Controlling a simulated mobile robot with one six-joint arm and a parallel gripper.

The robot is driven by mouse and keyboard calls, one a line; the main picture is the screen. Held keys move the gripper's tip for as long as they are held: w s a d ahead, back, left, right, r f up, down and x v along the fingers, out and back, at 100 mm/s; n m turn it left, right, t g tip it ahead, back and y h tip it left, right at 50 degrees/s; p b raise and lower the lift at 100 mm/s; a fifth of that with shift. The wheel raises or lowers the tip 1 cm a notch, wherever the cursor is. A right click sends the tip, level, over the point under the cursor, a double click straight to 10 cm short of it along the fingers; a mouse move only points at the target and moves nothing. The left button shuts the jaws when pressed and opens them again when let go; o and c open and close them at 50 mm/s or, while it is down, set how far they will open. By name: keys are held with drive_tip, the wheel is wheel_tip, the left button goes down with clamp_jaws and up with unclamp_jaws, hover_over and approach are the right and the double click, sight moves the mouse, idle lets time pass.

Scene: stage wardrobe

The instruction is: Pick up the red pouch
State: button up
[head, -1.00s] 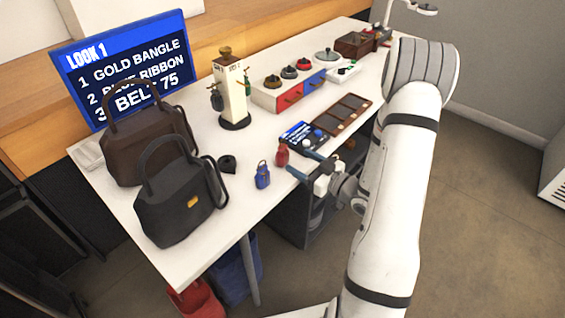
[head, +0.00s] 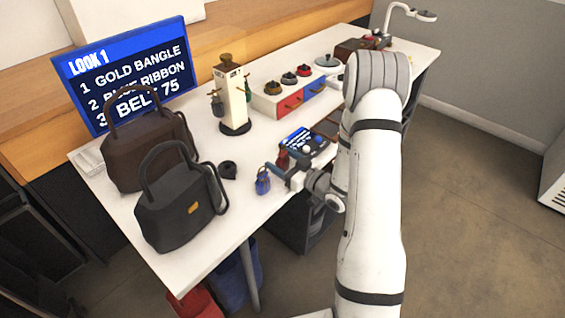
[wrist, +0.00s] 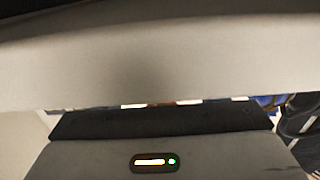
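The red pouch (head: 283,159) stands near the front edge of the white table, largely hidden by my gripper in the head view. My gripper (head: 280,163) is at the pouch, with its two dark fingers apart, one on the near left side and one toward the far side. I cannot tell whether either finger touches the pouch. The wrist view is filled by grey and dark surfaces close to the camera, and the pouch cannot be made out there.
A blue pouch (head: 263,181) stands just left of my gripper. A dark coiled item (head: 228,169) and a black handbag (head: 178,210) are farther left. A stand (head: 232,100) with hanging items stands farther back.

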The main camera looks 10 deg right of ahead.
drive_tip(key=c, duration=1)
drive_tip(key=shift+o, duration=0.2)
drive_tip(key=shift+r, duration=0.1)
wheel_tip(320, 180, up, 10)
drive_tip(key=shift+f+p, duration=0.1)
drive_tip(key=shift+p, duration=0.35)
